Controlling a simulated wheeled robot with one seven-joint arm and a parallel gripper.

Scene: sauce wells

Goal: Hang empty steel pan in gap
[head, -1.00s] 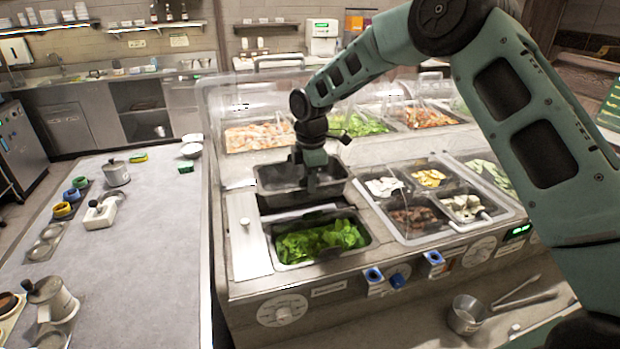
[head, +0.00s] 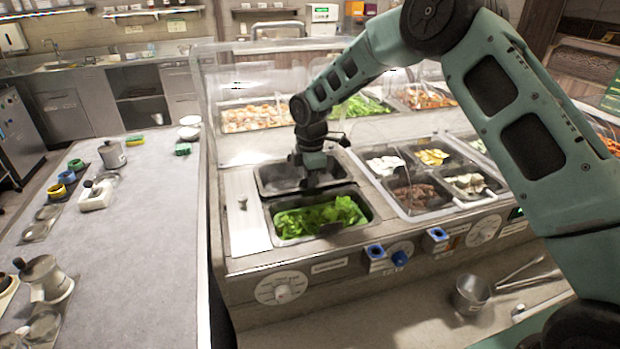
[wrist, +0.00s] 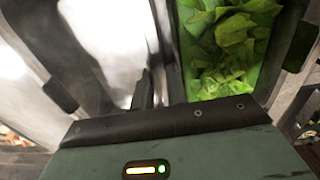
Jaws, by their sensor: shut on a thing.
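The empty steel pan (head: 277,176) is in the gap of the counter, directly behind the lettuce pan (head: 335,231). Its rim looks about level with the counter top; I cannot tell whether it bears fully on the edges. My gripper (head: 316,184) points down and is shut on the pan's near wall, beside the lettuce pan. In the wrist view the bright bare inside of the steel pan (wrist: 105,40) fills the left, and the lettuce (wrist: 228,45) lies to the right. A dark finger (wrist: 144,90) stands between them. The gap itself is hidden under the pan.
A pale board (head: 243,222) lies left of the pans, with a small dark item on it. Smaller filled pans (head: 415,190) stand to the right. A clear sneeze guard (head: 270,75) rises behind. A saucepan (head: 470,295) sits lower right.

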